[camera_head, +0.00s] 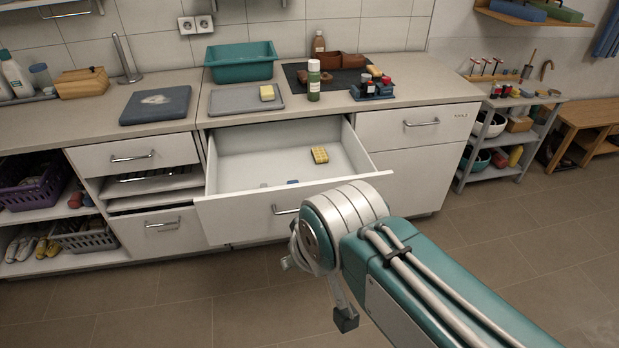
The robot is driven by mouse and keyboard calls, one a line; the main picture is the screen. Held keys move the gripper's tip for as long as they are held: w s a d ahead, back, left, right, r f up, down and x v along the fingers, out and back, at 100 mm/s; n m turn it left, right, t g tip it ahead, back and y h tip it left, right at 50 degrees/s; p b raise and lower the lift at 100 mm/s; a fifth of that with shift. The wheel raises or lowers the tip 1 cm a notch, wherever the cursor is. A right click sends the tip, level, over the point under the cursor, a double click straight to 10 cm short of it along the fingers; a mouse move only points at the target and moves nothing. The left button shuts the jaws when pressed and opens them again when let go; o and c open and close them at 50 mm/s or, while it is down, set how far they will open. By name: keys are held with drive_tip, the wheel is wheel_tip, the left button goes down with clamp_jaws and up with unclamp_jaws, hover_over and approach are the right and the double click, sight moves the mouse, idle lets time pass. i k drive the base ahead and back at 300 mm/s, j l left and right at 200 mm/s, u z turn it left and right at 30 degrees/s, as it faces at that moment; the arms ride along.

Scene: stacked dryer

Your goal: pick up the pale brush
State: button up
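I cannot clearly make out a pale brush. A small pale item (263,185) lies in the open drawer (250,214), near its front, beside a small blue item (292,182); both are too small and too hidden by the drawer front to name. A whitish patch (155,99) shows on the dark blue slab on the left counter; I cannot tell what it is. My teal and white arm reaches in from the lower right, in front of the drawer. A dark block at its end, perhaps part of my gripper (345,319), hangs low above the floor; its opening is not readable.
A yellow sponge (320,155) lies in the drawer. A grey shelf cart (508,140) stands at right. The floor in front is clear.

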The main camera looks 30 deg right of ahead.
sight(373, 71)
drive_tip(key=i+l, duration=0.1)
drive_tip(key=l, duration=0.4)
drive_tip(key=i+l, duration=0.1)
drive_tip(key=l, duration=0.4)
drive_tip(key=i+l, duration=0.1)
drive_tip(key=l, duration=0.35)
drive_tip(key=i+l, duration=0.15)
drive_tip(key=l, duration=0.25)
drive_tip(key=i+l, duration=0.15)
drive_tip(key=l, duration=0.25)
drive_tip(key=i+l+z, duration=0.1)
drive_tip(key=l, duration=0.3)
drive_tip(key=i+l, duration=0.4)
drive_tip(key=l, duration=0.35)
drive_tip(key=i+l, duration=0.15)
drive_tip(key=i, duration=0.15)
drive_tip(key=i+l, duration=0.2)
drive_tip(key=i+z, duration=0.05)
drive_tip(key=i, duration=0.05)
